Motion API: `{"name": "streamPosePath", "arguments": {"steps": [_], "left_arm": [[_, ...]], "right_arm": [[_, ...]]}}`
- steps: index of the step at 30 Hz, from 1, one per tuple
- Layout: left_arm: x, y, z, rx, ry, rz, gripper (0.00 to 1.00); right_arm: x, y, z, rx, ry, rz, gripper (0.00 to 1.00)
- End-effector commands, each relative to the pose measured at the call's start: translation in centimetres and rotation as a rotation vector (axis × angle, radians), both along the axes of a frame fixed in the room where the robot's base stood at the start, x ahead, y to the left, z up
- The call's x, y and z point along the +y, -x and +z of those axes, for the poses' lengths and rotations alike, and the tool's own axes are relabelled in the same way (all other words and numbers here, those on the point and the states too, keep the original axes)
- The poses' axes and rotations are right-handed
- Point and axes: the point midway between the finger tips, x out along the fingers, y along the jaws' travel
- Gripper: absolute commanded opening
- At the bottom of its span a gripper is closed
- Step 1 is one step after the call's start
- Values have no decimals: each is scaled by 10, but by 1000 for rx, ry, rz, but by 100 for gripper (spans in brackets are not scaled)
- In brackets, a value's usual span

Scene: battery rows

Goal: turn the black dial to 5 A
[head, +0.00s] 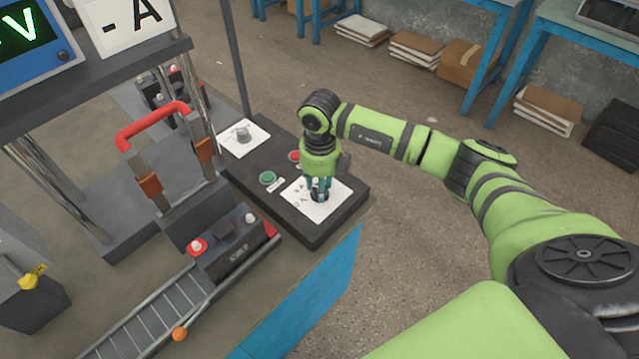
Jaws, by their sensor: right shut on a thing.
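The black dial (319,196) sits on a white scale plate (332,207) at the front right of a dark control panel (262,205). My right gripper (319,192) points down over the plate and is shut on the dial, mostly hiding it. Marks show on the plate around it, but they are too small to read, so the dial's setting cannot be told. My left gripper is not in view.
A green button (267,178) and a red button (294,156) sit beside the plate. A grey knob (243,136) is on another white plate. A red-handled frame (153,122) rises left.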

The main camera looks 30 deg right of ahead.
Motion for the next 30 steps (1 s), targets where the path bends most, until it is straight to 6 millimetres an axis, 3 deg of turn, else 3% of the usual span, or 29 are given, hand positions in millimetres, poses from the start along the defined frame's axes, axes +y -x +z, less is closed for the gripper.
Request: {"name": "streamPosePath", "arguments": {"steps": [1,2,3,4,17,30], "left_arm": [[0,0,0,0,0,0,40],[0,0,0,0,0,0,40],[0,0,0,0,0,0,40],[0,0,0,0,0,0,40],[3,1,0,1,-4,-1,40],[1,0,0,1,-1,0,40]], "right_arm": [[-1,4,-3,12,5,0,4],[-1,4,-3,13,5,1,40],[-1,4,-3,12,5,1,56],[-1,3,-3,12,5,1,60],[0,0,8,1,0,1,60],[-1,1,94,2,2,0,60]]}}
